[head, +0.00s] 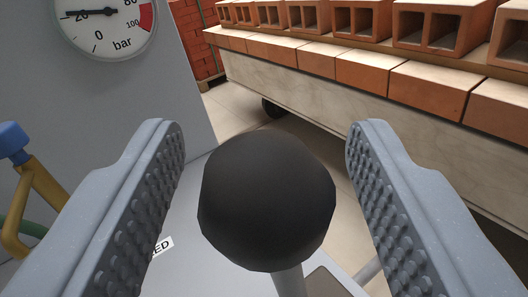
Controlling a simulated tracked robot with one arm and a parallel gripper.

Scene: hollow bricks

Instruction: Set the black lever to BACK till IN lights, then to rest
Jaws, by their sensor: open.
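The black lever's round knob (266,200) is in the middle of the head view, on a grey metal shaft (289,281) that runs down out of the picture. My gripper (265,140) is open, with one studded finger on each side of the knob. Gaps show between the knob and both fingers. A small label (162,247) on the grey panel, partly hidden by the left finger, shows the letters "ED". No IN light is in view. The lever's base is out of view.
A pressure gauge (103,20) marked bar is on the grey cabinet (110,85) at upper left. A blue-topped yellow handle (35,190) stands at left. A cart (330,110) with hollow bricks (358,22) is behind at right. Red bricks (190,45) are stacked behind.

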